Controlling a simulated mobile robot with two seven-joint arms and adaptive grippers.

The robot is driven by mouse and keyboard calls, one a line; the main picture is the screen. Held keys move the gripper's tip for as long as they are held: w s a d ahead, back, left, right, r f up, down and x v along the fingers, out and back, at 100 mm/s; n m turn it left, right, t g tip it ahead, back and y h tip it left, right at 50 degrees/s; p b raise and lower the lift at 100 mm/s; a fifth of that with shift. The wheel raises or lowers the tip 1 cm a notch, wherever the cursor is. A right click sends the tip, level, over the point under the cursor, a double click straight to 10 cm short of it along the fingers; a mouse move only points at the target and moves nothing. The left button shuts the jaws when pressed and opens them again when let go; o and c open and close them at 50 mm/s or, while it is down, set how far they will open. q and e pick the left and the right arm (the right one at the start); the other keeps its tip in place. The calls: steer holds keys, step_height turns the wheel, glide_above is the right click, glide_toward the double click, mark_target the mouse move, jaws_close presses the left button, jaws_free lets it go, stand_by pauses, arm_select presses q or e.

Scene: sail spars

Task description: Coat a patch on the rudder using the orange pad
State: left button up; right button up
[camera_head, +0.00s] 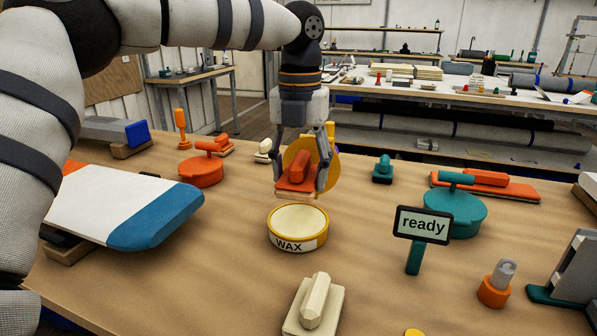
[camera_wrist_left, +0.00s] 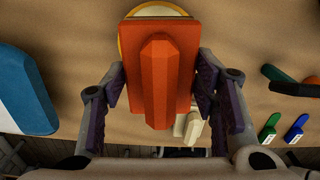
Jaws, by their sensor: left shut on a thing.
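My left gripper (camera_head: 303,188) points down and is shut on the orange pad (camera_head: 296,179), whose underside is pale. It holds the pad just above the open tin (camera_head: 298,243) labelled WAX, which has pale wax inside. Whether the pad touches the wax cannot be told; a gap seems to show. In the left wrist view the pad (camera_wrist_left: 158,75) sits between the fingers and covers most of the tin. The rudder (camera_head: 110,210), a white board with a blue end and an orange part, rests on wooden supports at left. My right gripper is not in view.
A round yellow lid (camera_head: 325,168) stands behind the gripper. A "ready" sign (camera_head: 421,226) and a teal lidded tin (camera_head: 455,212) are at right. A cream pad (camera_head: 314,308) lies in front. An orange tin (camera_head: 201,171) stands behind the rudder. Bare tabletop separates rudder and wax.

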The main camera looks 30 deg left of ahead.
arm_select(q)
glide_above(298, 219)
step_height(298, 219, down, 4)
steer(key=shift+f+b, duration=0.2)
steer(key=shift+b, duration=0.15)
steer(key=shift+f, duration=0.75)
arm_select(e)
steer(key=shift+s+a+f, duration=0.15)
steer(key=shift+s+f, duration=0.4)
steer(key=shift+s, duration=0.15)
arm_select(q)
steer(key=shift+f, duration=0.55)
steer(key=shift+f, duration=0.15)
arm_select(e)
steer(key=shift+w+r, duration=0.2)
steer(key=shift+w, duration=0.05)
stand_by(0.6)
arm_select(q)
step_height(298, 219, up, 5)
steer(key=shift+f+p, duration=0.15)
steer(key=shift+p, duration=0.3)
steer(key=shift+r, duration=1.25)
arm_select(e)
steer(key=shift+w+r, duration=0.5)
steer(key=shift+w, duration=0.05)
